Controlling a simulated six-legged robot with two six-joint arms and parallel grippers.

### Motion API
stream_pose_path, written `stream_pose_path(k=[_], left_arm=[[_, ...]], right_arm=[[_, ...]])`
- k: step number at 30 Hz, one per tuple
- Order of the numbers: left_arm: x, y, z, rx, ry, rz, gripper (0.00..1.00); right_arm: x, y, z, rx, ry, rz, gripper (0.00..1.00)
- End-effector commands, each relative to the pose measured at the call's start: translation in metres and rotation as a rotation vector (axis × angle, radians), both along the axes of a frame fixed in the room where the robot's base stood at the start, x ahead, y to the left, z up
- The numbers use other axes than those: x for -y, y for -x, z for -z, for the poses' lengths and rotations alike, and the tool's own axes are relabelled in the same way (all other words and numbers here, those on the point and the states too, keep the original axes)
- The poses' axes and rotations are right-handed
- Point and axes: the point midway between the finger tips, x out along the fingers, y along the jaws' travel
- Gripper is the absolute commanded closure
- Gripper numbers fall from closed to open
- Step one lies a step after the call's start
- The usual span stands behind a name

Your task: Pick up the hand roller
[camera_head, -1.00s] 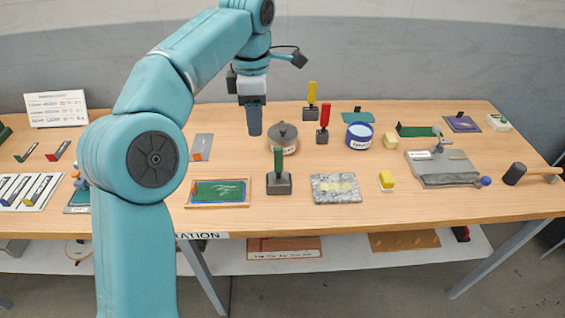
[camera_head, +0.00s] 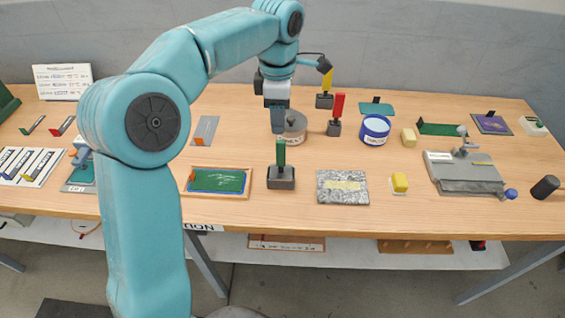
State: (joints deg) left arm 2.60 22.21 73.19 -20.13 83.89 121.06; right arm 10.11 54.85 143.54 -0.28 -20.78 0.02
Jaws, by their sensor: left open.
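My left gripper (camera_head: 278,128) points down in the middle of the table. In the picture its tip lies just above the green upright handle of a dark block (camera_head: 281,177) and overlaps a grey round pot (camera_head: 296,130). It holds nothing that I can see. A black cylinder (camera_head: 545,187) lies at the right end of the table and looks most like the hand roller, but I cannot be certain. Its wooden handle is outside the picture. My left gripper is far to the left of it. My right gripper is not in view.
A red-handled block (camera_head: 335,128), a yellow-handled block (camera_head: 324,101) and a blue-white tin (camera_head: 375,130) stand behind. A green framed board (camera_head: 217,181), a stone slab (camera_head: 342,187) and a grey press plate (camera_head: 465,172) lie in front. My left arm hides part of the left side.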

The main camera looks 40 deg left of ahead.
Motion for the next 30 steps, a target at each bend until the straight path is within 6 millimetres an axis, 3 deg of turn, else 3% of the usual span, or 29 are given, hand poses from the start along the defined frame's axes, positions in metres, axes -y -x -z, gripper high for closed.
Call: stream_pose_path(k=[3,10,18,26,27,30], left_arm=[[0.001,0.000,0.022,-0.004,0.000,0.001,0.56],[0.002,-0.002,0.040,-0.004,0.000,0.002,0.56],[0.005,-0.004,0.080,-0.005,0.000,0.002,0.56],[0.005,-0.005,0.086,-0.003,-0.001,0.002,0.56],[0.005,-0.005,0.086,-0.003,-0.001,0.002,0.60],[0.005,-0.005,0.085,-0.003,-0.001,0.002,0.92]], right_arm=[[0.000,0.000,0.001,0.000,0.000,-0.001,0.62],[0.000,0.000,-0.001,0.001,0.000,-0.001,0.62],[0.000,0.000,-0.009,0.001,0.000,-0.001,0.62],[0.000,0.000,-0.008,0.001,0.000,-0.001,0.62],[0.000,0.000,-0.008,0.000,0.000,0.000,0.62],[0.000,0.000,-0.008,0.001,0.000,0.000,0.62]])
